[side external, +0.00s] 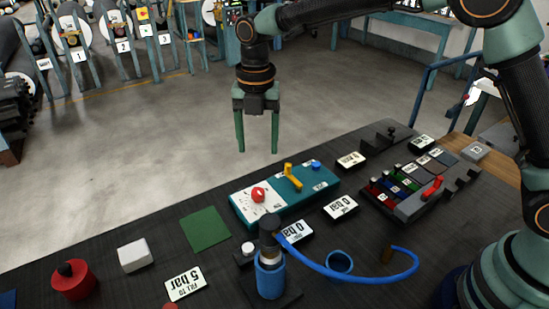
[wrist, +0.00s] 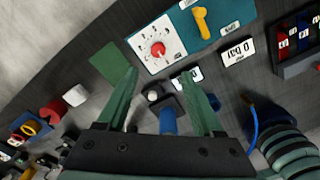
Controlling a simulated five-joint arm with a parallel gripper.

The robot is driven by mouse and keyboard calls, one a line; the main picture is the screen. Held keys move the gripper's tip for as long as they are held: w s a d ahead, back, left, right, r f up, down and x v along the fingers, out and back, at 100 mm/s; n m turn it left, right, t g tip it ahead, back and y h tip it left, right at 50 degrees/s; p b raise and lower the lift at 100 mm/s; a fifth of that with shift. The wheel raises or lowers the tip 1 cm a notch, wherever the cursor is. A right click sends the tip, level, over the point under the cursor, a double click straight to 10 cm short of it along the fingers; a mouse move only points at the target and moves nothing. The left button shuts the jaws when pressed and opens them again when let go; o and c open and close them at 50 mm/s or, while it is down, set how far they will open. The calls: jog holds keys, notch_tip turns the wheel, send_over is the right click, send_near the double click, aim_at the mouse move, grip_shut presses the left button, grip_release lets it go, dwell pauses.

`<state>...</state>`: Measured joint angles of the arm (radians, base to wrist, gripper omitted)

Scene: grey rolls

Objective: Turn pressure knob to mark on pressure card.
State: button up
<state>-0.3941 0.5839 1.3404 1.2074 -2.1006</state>
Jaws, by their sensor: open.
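The red pressure knob (side external: 258,194) sits on a white dial plate at the left end of a teal panel (side external: 318,187). The wrist view shows the knob (wrist: 158,48) and the scale marks around it. A white card (side external: 185,283) reading "FILL TO 5 bar" lies near the front edge of the side view, upside down there. My gripper (side external: 258,150) points down, open and empty, above and apart from the panel. In the wrist view the knob appears just beyond and between my open fingertips (wrist: 159,75).
A yellow lever (side external: 292,177) and blue button (side external: 316,165) share the panel. A blue cylinder (side external: 270,275) with a blue hose stands in front, beside "0 bar" cards (side external: 341,207). A green square (side external: 205,229), white block (side external: 134,256) and red cylinder (side external: 72,279) lie left.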

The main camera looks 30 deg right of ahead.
aim_at(258, 191)
jog(key=shift+n, duration=0.3)
jog(key=f, duration=1.2)
jog(key=shift+a+f, duration=0.25)
jog(key=shift+f, duration=0.1)
grip_shut()
